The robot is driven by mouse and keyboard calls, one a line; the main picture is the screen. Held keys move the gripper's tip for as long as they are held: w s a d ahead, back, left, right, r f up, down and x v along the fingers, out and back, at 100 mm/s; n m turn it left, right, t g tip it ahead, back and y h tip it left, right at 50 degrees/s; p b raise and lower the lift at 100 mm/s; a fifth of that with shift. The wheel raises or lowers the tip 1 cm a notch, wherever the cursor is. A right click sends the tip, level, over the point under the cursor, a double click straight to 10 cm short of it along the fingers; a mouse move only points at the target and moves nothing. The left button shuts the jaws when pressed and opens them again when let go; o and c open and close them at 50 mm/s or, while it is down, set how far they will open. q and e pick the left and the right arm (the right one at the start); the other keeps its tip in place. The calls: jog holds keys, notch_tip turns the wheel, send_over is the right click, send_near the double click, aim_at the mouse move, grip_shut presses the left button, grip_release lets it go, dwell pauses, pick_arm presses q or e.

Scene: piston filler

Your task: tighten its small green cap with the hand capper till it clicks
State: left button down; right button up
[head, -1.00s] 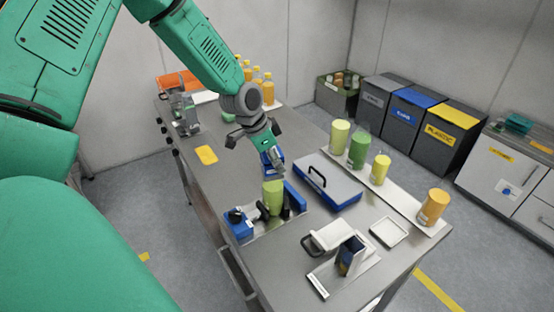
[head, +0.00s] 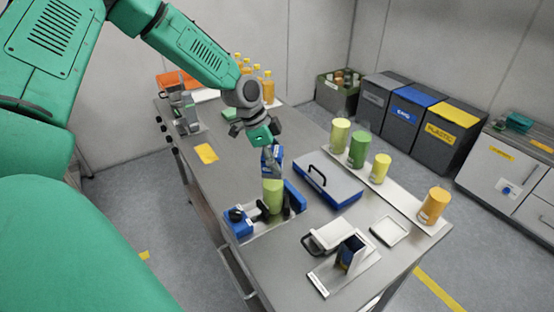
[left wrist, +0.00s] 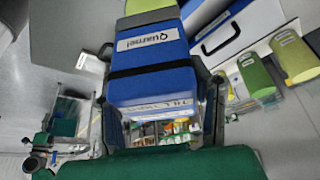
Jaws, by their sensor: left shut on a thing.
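My left gripper (head: 268,146) is shut on the blue hand capper (head: 272,160), which points down above a light green bottle (head: 273,195). The capper's lower end is at the bottle's top; I cannot tell whether they touch. The small green cap is hidden there. The bottle stands upright in a blue clamp holder (head: 240,224) with black parts. In the left wrist view, the labelled capper body (left wrist: 156,88) lies between the fingers of my left gripper (left wrist: 162,100), and a green piece shows beyond it at the top edge. My right gripper is not in view.
A blue case (head: 330,182) with a black handle lies right of the holder. Yellow, green and orange containers stand on a long white tray (head: 408,197). A white stand (head: 330,235) and a small white dish (head: 390,232) are in front. Orange-capped bottles (head: 267,88) stand behind my arm.

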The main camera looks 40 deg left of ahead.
pick_arm(q)
jog(key=shift+r, duration=3.05)
jog(key=shift+d, duration=0.1)
